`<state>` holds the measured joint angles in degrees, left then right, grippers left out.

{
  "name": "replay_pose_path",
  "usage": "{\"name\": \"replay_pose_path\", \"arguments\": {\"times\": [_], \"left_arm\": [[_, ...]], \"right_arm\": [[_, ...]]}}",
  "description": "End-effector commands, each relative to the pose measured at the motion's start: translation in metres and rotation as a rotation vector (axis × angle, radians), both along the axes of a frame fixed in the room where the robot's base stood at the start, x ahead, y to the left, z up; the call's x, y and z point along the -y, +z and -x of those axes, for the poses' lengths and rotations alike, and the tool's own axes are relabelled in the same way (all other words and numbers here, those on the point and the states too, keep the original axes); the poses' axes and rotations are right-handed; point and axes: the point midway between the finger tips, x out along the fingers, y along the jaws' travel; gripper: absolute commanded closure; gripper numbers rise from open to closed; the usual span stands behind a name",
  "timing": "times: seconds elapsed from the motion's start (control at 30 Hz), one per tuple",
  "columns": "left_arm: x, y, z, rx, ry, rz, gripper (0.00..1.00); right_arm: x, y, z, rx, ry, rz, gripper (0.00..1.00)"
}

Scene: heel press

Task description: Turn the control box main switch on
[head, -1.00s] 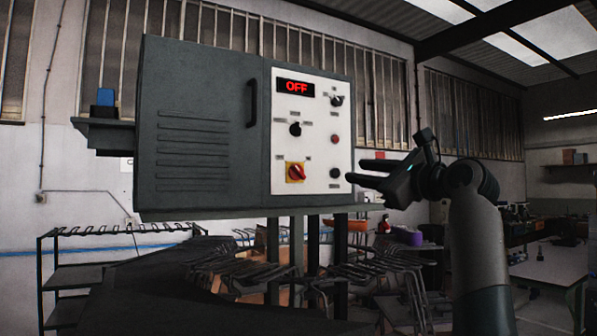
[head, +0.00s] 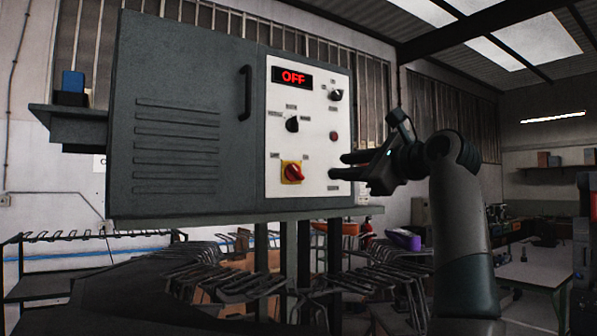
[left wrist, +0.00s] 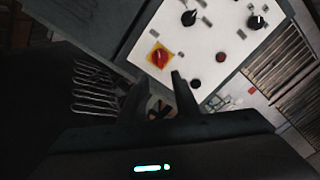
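The grey control box (head: 175,120) has a white panel (head: 312,130) with a red "OFF" display (head: 292,77). A red rotary switch (head: 292,172) on a yellow plate sits low on the panel; it also shows in the left wrist view (left wrist: 158,56). Its small labels are unreadable. My left gripper (head: 338,166) is at the panel's lower right, right of the switch, fingers pointing left. Its two fingers (left wrist: 158,85) are apart with nothing between them. I cannot tell whether a fingertip touches the panel. My right gripper is not in view.
The panel also has black knobs (head: 292,124) (head: 335,95) and a red button (head: 334,136). The box door has a black handle (head: 245,93). Racks of dark metal bars (head: 225,285) stand below the box. A table (head: 535,268) is at the right.

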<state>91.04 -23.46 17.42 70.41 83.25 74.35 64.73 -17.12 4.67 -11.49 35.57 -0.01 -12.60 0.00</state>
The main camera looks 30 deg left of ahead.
Motion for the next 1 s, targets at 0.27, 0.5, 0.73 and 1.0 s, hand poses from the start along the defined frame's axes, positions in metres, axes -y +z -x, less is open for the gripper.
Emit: {"name": "replay_pose_path", "arguments": {"times": [0.27,0.5,0.73,1.0], "left_arm": [[-0.004,0.001,-0.002,0.0,0.001,-0.001,0.71],[-0.025,0.003,-0.01,0.0,0.001,0.002,0.71],[-0.06,0.005,-0.025,-0.002,0.001,0.002,0.71],[-0.1,0.006,-0.041,-0.002,0.001,0.002,0.71]], "right_arm": [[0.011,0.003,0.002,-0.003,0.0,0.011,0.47],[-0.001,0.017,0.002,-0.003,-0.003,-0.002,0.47],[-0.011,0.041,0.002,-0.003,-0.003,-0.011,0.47],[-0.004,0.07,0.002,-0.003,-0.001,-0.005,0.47]]}}
